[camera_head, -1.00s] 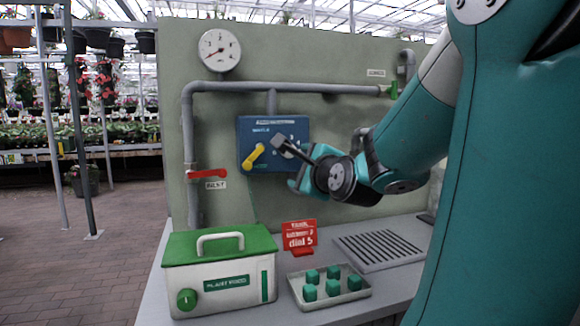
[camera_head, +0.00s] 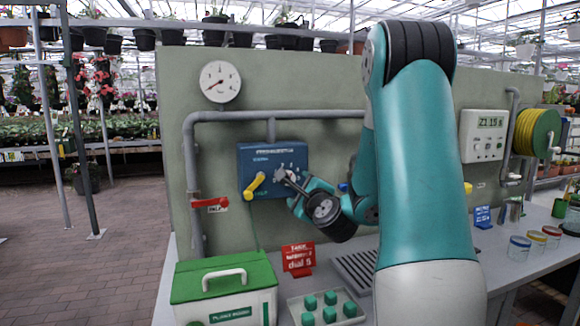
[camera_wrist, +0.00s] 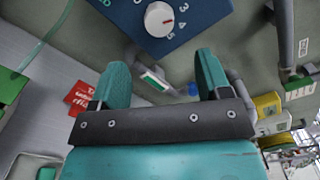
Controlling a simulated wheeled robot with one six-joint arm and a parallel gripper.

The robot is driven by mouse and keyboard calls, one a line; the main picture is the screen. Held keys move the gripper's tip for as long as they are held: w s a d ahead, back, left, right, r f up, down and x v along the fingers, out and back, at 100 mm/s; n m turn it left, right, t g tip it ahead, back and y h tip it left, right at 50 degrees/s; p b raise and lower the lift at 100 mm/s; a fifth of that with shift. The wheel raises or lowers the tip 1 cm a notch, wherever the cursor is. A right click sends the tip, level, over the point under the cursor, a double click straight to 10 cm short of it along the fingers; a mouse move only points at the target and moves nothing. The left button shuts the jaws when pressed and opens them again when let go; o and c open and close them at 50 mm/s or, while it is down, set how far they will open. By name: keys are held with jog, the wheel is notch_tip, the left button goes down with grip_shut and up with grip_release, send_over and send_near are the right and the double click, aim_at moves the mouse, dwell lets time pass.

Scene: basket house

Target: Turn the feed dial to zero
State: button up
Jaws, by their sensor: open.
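The feed dial (camera_wrist: 159,19) is a round white knob with a red mark, set on a blue box (camera_wrist: 128,12) with numbers around it. In the wrist view the red mark points right, near the 3. In the head view the blue box (camera_head: 252,160) is on the grey-green panel, and my gripper largely hides the dial. My gripper (camera_wrist: 162,75) is open, with two teal fingers apart and nothing between them. The dial lies beyond the fingertips, at the top of the wrist view. In the head view my gripper (camera_head: 292,188) is at the box's lower right.
A yellow lever (camera_head: 254,185) is on the box's left part. A red valve handle (camera_head: 210,203) sits on the pipe at left. Below are a green-lidded box (camera_head: 225,275), a red sign (camera_head: 298,259) and a tray (camera_head: 350,318) of green cubes. Jars stand at right.

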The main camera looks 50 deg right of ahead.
jog(key=p+x, duration=0.6)
jog(key=x, duration=0.3)
jog(key=shift+w+p, duration=0.3)
jog(key=shift+p, duration=0.05)
jog(key=shift+d, duration=0.1)
jog(key=c, duration=0.9)
